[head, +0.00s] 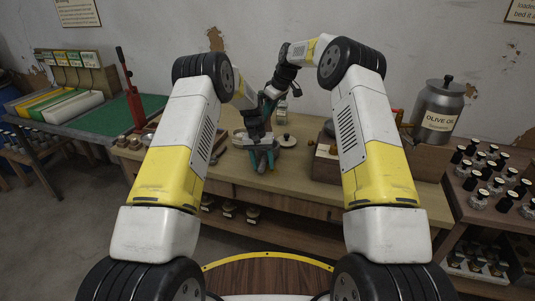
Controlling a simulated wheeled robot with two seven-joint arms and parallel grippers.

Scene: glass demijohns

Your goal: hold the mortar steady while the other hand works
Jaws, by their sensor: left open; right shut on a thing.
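My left gripper (263,159) is over the front part of the wooden workbench (318,196), its teal fingers spread apart. A pale, shallow round vessel (239,138), possibly the mortar, shows just left of and behind it, partly hidden by the gripper. I cannot tell whether the fingers touch it. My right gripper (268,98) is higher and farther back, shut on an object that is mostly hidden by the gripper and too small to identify.
A pale round lid or dish with a dark knob (287,140) lies to the right. A wooden box (327,160) and an olive oil canister (438,112) stand farther right. A red lever press (131,92) is at left. Dark-capped bottles (480,175) crowd the right-hand stand.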

